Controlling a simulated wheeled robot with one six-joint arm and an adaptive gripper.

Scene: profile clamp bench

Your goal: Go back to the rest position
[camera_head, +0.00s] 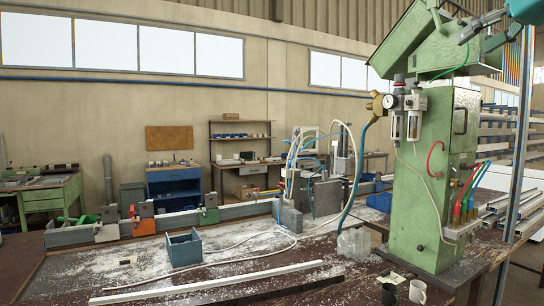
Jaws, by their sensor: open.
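My gripper (474,27) shows at the top right edge, in front of the top of the green machine. It is grey, small in the picture and open, with nothing seen between its fingers. It is raised high above the bench (90,272). Part of my teal arm shows at the corner; the rest is out of the frame.
The green machine (420,190) stands tall at the right, with hoses and air filters (405,120). A blue-grey box (183,250), a white profile (205,284) and clamps (142,220) are on the dusty bench. Metal profiles (515,210) lie at far right.

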